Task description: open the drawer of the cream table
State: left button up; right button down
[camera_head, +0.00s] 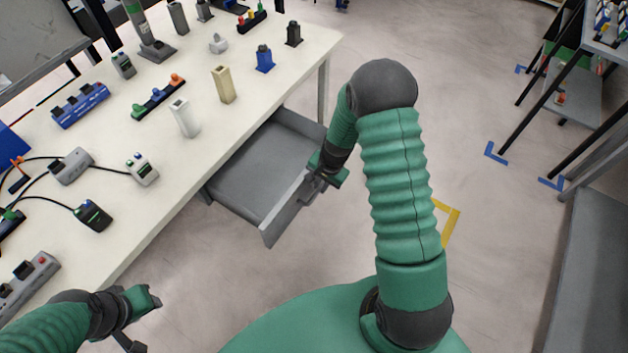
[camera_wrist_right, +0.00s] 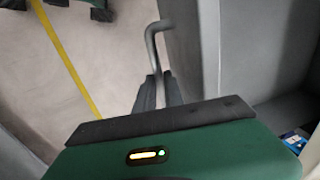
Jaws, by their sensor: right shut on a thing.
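The cream table (camera_head: 215,60) runs along the left of the head view. Its grey drawer (camera_head: 262,165) is pulled out from under the table's near side, and the bare inside shows. My right gripper (camera_head: 312,188) is at the drawer's front panel (camera_head: 288,212). In the right wrist view its fingers (camera_wrist_right: 158,92) are shut on the bent grey handle (camera_wrist_right: 152,45) beside the panel. My left gripper (camera_head: 140,318) is at the lower left, apart from the drawer; its finger opening cannot be made out.
Several small devices, a blue power strip (camera_head: 80,105) and a grey power strip (camera_head: 28,285) stand on the table. A grey shelf unit (camera_head: 590,210) is at the right. The floor between is clear, with yellow tape (camera_head: 452,222) on it.

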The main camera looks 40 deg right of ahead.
pick_arm(q)
jog(key=shift+s+d+f, duration=0.15)
jog(key=shift+s, duration=0.2)
pick_arm(e)
jog(key=shift+s+d+r, duration=0.1)
jog(key=shift+s+d, duration=0.4)
jog(key=shift+s, duration=0.25)
jog(key=shift+s+d, duration=0.45)
jog(key=shift+s, duration=0.25)
jog(key=c, duration=1.8)
grip_release()
pick_arm(q)
jog(key=shift+d, duration=0.2)
pick_arm(e)
jog(key=o, duration=0.3)
jog(key=shift+s, duration=0.1)
jog(key=shift+o, duration=0.2)
jog(key=shift+a, duration=0.1)
